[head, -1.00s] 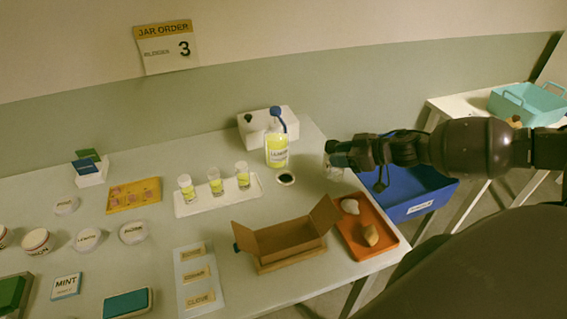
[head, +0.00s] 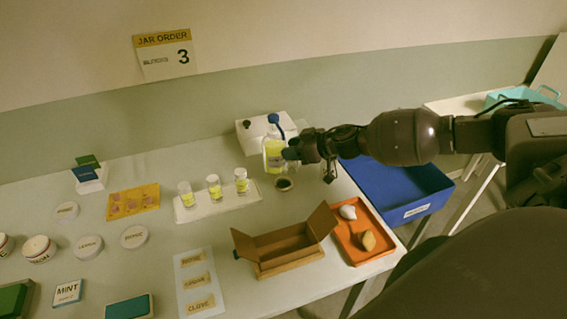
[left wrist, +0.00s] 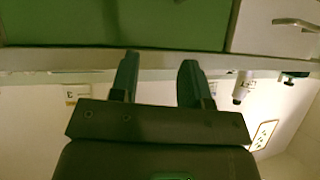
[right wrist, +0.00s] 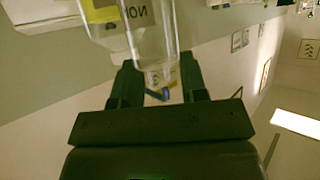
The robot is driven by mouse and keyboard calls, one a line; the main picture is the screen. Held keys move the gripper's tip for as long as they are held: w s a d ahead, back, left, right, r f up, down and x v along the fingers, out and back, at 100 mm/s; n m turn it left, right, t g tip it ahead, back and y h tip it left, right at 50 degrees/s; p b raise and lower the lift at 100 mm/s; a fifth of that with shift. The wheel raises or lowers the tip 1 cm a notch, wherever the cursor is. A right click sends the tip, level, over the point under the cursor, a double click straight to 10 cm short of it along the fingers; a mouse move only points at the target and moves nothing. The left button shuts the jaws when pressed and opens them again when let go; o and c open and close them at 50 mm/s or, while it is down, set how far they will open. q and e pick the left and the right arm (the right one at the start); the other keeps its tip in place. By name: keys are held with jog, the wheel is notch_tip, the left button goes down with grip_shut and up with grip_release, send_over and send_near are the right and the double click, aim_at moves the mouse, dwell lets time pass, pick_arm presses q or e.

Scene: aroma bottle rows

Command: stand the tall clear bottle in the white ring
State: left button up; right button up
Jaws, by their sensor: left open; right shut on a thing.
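My right gripper (head: 297,156) is shut on a tall clear bottle (right wrist: 152,38), which shows between its fingers in the right wrist view. Whether the bottle touches the table or the ring cannot be told. My left gripper (left wrist: 160,80) is open and empty in the left wrist view, away from the table top.
A white tray (head: 207,212) with three small vials is left. An open cardboard box (head: 285,255), an orange tray (head: 372,252) and a blue crate (head: 400,190) are nearer.

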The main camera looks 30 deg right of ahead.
jog(key=shift+w+a+r, duration=0.1)
jog(key=shift+w+a, duration=0.4)
jog(key=shift+w, duration=0.35)
jog(key=shift+w+a+f+b, duration=0.2)
jog(key=shift+f+b, duration=0.1)
jog(key=shift+f, duration=1.5)
jog(key=shift+w+a+f+b, duration=0.15)
jog(key=shift+f+b, duration=0.1)
jog(key=shift+f, duration=1.55)
jog(key=shift+d+f, duration=0.1)
jog(key=shift+f, duration=0.05)
jog(key=o, duration=0.9)
jog(key=v, duration=1.2)
jog(key=shift+d, duration=0.1)
